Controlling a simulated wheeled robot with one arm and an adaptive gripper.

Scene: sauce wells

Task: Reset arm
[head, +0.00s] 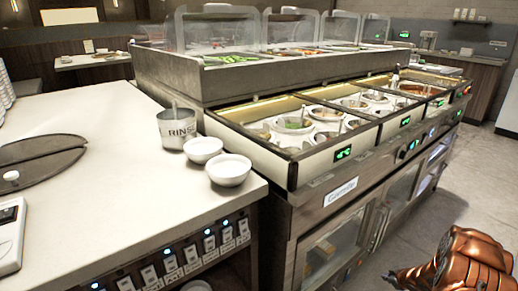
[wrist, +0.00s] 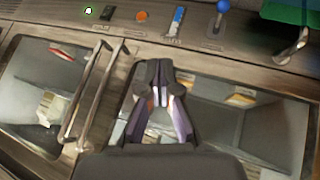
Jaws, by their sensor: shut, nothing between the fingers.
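My gripper (wrist: 159,72) is in the middle of the wrist view, its dark fingers shut with nothing held. It is in front of the metal counter front, with glass doors behind it. A copper-coloured part of my arm shows at the lower right of the head view, low beside the counter (head: 342,192). I cannot make out the fingertips there.
Sauce wells (head: 292,125) sit in the counter top. White bowls (head: 230,170) and a metal rinse cup (head: 176,128) stand on the white table (head: 110,190) at left. In the wrist view a door handle (wrist: 92,95) and a blue-knobbed lever (wrist: 222,7) are near. Floor is open at right.

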